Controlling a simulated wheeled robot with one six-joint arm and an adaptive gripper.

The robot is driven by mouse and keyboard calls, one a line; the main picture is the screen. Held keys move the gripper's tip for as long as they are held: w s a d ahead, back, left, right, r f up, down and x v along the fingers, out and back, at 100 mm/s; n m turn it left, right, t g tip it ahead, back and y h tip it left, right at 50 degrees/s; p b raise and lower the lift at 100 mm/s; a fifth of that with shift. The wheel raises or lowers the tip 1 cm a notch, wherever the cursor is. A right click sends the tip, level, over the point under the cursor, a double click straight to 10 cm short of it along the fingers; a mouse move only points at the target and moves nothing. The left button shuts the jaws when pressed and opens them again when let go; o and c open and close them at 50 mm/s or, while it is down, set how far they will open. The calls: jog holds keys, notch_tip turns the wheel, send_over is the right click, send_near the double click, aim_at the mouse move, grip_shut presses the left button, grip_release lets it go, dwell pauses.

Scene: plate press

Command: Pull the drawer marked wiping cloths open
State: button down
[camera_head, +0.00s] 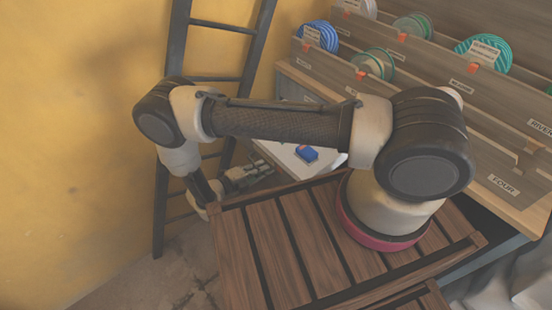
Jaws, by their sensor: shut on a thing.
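My gripper (262,168) is at the left edge of a pale, drawer-like surface (281,155) under the bench. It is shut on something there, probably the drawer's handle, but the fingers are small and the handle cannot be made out. A blue object (307,153) lies on or in the pale surface, which sticks out from the bench front. My upper arm crosses in front and hides much of the bench front. No label for wiping cloths is readable.
A wooden bench (300,77) carries sloped racks with labelled green and blue discs (484,54). A dark ladder (178,50) leans against the yellow wall (80,120) at left. Floor (185,270) shows at lower left, beside my slatted wooden deck.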

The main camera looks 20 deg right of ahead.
jog(key=f+v, duration=0.1)
jog(key=v, duration=0.7)
jog(key=shift+a+f, duration=0.25)
jog(key=shift+f, duration=0.15)
jog(key=shift+s, duration=0.1)
jog(key=c, duration=1.8)
grip_release()
jog(key=v, duration=1.2)
